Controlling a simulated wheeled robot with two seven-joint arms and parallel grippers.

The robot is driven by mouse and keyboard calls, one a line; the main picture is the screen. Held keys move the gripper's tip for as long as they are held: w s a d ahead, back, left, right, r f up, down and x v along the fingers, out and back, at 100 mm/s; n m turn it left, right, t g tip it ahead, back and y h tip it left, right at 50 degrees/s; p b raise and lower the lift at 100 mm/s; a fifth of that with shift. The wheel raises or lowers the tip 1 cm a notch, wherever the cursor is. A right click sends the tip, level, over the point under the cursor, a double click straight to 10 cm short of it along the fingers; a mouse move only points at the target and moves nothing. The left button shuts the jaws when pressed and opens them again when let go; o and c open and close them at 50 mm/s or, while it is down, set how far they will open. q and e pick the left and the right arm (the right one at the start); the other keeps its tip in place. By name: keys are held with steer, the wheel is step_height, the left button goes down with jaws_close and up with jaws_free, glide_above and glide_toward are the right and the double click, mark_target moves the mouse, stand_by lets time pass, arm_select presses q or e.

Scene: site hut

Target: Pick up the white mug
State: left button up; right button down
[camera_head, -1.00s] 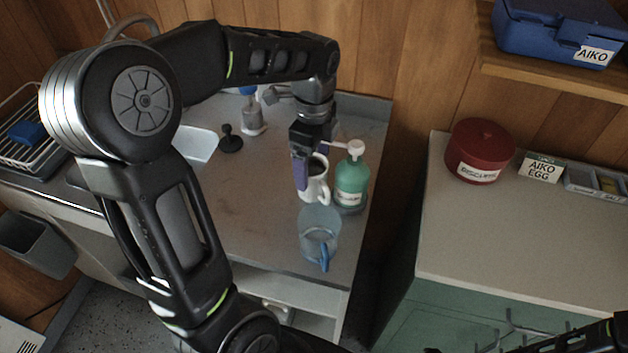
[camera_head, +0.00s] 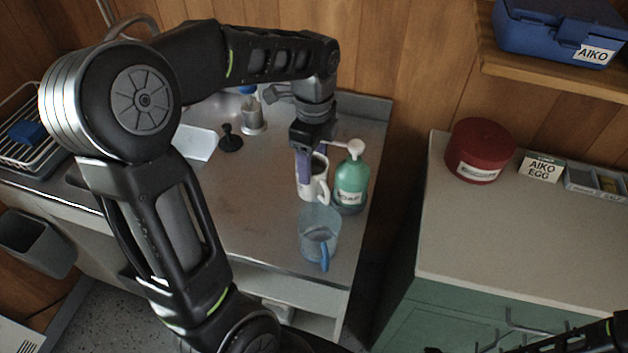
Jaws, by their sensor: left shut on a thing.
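The white mug (camera_head: 318,190) stands upright on the grey counter, its handle toward the front right. My left gripper (camera_head: 308,168) reaches down from above and is shut on the mug's rim and wall. One purple finger shows at the near left part of the mug, and the gripper hides part of the mug's opening. I cannot see a gap between the mug and the counter. Part of my right arm (camera_head: 585,338) shows at the lower right, but its gripper's fingertips are not in view.
A green soap pump bottle (camera_head: 352,184) stands close at the mug's right. A clear jug with a blue handle (camera_head: 319,238) stands just in front. A black stopper-like thing (camera_head: 230,142) and a white tray (camera_head: 195,142) lie farther left. The counter (camera_head: 255,205) left of the mug is clear.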

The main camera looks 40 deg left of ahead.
arm_select(q)
jaws_close()
steer(key=shift+r, duration=0.15)
stand_by(0.4)
steer(key=shift+r, duration=0.3)
steer(key=s+a+r+b, duration=0.1)
steer(key=s+a+b, duration=0.1)
steer(key=a, duration=0.6)
steer(key=s+a+r+b, duration=0.1)
steer(key=s+a, duration=0.3)
steer(key=a, duration=0.5)
steer(key=shift+r+b, duration=0.3)
steer(key=shift+b, duration=0.4)
